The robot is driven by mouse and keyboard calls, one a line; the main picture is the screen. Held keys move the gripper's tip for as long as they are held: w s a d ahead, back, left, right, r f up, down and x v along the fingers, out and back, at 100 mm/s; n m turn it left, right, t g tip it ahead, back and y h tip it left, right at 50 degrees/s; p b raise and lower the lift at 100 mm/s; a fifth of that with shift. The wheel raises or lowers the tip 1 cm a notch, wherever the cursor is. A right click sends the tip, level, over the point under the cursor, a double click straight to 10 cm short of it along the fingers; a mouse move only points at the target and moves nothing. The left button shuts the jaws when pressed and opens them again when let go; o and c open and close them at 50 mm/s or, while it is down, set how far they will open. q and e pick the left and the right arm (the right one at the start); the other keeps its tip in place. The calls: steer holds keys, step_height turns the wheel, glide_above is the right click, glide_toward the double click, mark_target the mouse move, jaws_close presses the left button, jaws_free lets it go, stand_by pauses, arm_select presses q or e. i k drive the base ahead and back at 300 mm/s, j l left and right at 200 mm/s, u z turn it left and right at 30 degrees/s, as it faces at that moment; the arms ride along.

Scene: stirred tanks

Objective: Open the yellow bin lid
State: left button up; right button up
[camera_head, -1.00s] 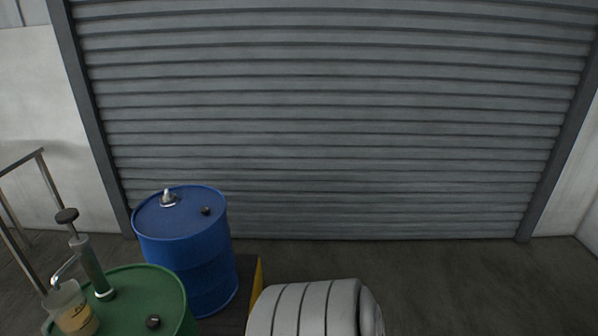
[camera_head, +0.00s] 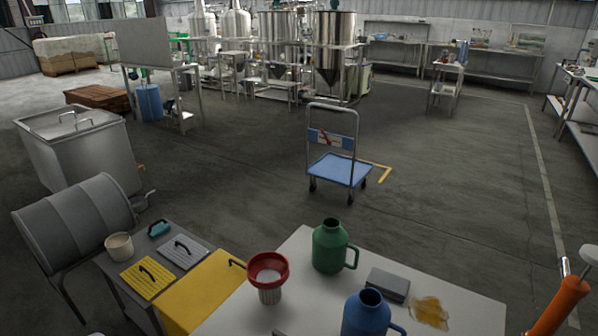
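A yellow ribbed lid (camera_head: 147,278) with a black bar handle (camera_head: 146,273) lies flat on a dark grey cabinet (camera_head: 118,290) at the lower left. It looks shut. A similar grey ribbed lid (camera_head: 183,252), also with a black handle, lies just behind it to the right.
A plain yellow panel (camera_head: 203,292) adjoins the lids. A white table (camera_head: 300,255) in front holds a red-rimmed funnel (camera_head: 268,272), green jug (camera_head: 328,248) and blue jug (camera_head: 367,315). A beige cup (camera_head: 119,246) stands behind the yellow lid. A blue cart (camera_head: 340,169) stands on open floor.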

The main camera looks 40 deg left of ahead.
mark_target(187, 304)
steer(key=u, duration=1.9)
steer(key=i+j+z, duration=0.1)
steer(key=j, duration=0.35)
steer(key=i+j+z, duration=0.1)
steer(key=j, duration=0.35)
steer(key=i+j+z, duration=0.1)
steer(key=j, duration=0.35)
steer(key=i+j, duration=0.2)
steer(key=j, duration=0.3)
steer(key=z, duration=0.05)
